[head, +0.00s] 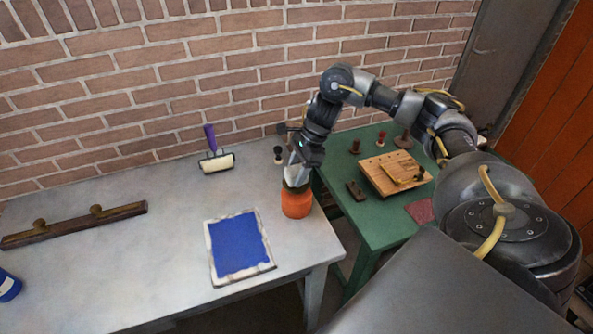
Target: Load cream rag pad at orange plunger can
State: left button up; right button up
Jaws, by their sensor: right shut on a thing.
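The orange plunger can (297,206) stands on the grey table near its right edge, with a dark top part showing above the orange body. My right gripper (296,176) points down directly over the can and is shut. A small pale patch, which looks like the cream rag pad (293,170), shows between its fingers. The fingers hide most of it, and I cannot tell whether it touches the can's top. My left gripper is not in view.
A blue pad with a pale border (240,247) lies left of the can. A purple-handled roller (216,160) and a long dark wooden bar (75,224) lie farther left. The green table (375,222) at right holds a wooden board (394,173) and small items. A brick wall stands behind.

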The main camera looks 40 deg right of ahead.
aim_at(289, 171)
jog(key=shift+f+b, duration=0.45)
jog(key=shift+f, duration=0.1)
dwell(1.4)
notch_tip(289, 171, up, 7)
jog(key=p, duration=0.6)
jog(key=shift+r, duration=0.15)
dwell(0.3)
dwell(0.4)
